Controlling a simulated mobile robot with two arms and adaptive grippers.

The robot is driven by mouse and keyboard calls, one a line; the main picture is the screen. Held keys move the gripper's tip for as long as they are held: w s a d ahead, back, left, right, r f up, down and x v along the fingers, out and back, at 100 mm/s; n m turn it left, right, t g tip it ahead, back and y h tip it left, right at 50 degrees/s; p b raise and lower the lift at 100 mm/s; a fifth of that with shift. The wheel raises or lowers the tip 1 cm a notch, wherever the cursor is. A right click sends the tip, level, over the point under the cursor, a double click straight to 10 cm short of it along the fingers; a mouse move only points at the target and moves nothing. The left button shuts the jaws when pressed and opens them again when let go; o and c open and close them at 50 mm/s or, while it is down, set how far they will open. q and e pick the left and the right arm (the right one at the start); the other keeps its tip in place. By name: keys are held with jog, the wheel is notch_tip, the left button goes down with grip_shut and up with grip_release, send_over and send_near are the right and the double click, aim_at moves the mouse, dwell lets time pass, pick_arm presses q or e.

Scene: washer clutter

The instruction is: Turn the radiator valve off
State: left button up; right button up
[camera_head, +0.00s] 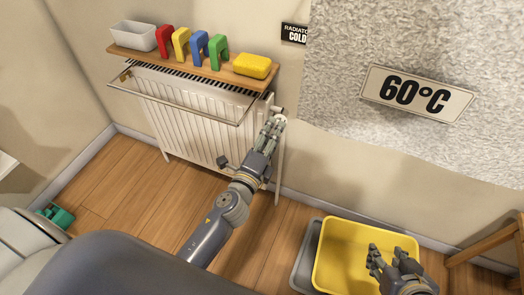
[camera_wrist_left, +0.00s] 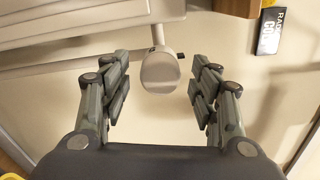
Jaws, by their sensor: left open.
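The radiator valve is a pale rounded knob (camera_wrist_left: 160,72) at the end of a pipe beside the white radiator (camera_head: 190,115). In the head view the knob (camera_head: 279,117) shows just beyond my left gripper (camera_head: 272,128) at the radiator's right end. In the left wrist view my left gripper (camera_wrist_left: 160,92) is open, with one finger on each side of the knob and clear gaps to it. The knob lies a little ahead of the fingertips. My right gripper (camera_head: 385,258) is open over the yellow tray, far from the valve.
A wooden shelf (camera_head: 190,68) above the radiator holds a white bin (camera_head: 135,36), several coloured clips and a yellow sponge (camera_head: 252,65). A metal rail (camera_head: 185,103) fronts the radiator. A yellow tray (camera_head: 335,265) stands below right. Signs read "RADIATOR COLD" (camera_head: 295,33) and "60°C" (camera_head: 415,93).

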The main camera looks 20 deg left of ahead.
pick_arm(q)
jog(key=s, duration=0.7)
jog(key=shift+s+a, duration=0.15)
jog(key=shift+s, duration=0.25)
